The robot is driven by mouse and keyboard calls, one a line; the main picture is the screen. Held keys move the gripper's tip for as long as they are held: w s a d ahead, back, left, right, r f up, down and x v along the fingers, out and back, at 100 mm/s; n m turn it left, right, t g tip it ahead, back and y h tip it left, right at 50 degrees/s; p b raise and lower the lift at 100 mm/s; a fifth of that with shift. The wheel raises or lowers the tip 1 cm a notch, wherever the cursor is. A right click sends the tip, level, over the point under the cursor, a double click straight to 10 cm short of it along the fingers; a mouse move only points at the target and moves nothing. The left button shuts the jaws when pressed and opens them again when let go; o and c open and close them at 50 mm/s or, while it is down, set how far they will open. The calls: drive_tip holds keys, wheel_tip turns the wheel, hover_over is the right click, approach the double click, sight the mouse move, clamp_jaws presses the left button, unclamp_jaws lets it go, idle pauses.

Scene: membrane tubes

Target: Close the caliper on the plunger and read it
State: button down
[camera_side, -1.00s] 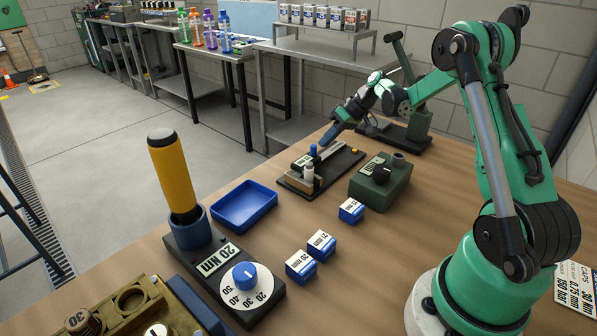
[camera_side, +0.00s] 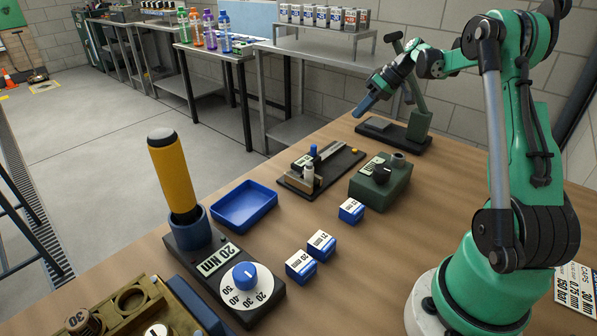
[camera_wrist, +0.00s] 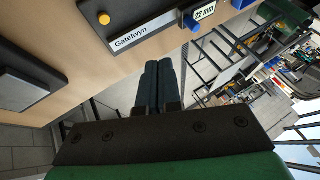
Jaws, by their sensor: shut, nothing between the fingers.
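The caliper fixture is a dark board (camera_side: 341,167) with a long pale metal bar (camera_side: 329,153), a blue knob (camera_side: 313,150) and a yellow button (camera_side: 355,152). A small pale cylinder (camera_side: 308,173), perhaps the plunger, stands by a wooden block at its near end. In the wrist view, the board's yellow button (camera_wrist: 104,18) shows beside a "Gatelwyn" label and a small display (camera_wrist: 205,12), seemingly reading 22. The jaws and plunger are outside that view. My gripper (camera_side: 361,110) is shut and empty, raised beyond the fixture; its fingers (camera_wrist: 158,70) lie together in the wrist view.
A green box (camera_side: 389,187) with a black knob stands right of the fixture. A black-based green press (camera_side: 418,128) is behind it. A blue tray (camera_side: 245,211), several small blue-and-white boxes and a 20 NM torque stand (camera_side: 183,239) are nearer. Bare table lies between.

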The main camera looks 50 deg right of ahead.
drive_tip(key=x, duration=0.7)
drive_tip(key=shift+w+a+f, duration=0.1)
drive_tip(key=shift+w+f, duration=0.05)
drive_tip(key=a, duration=0.3)
drive_tip(key=shift+w+a+f, duration=0.1)
drive_tip(key=shift+w+f, duration=0.05)
drive_tip(key=shift+w, duration=0.2)
drive_tip(key=shift+w+a, duration=0.1)
drive_tip(key=shift+a, duration=0.35)
drive_tip(key=shift+w+a, duration=0.1)
drive_tip(key=shift+a, duration=0.5)
drive_tip(key=d, duration=0.1)
drive_tip(key=s+d, duration=0.1)
drive_tip(key=d, duration=0.3)
drive_tip(key=shift+s+r, duration=0.15)
drive_tip(key=shift+r, duration=0.15)
drive_tip(key=v, duration=0.9)
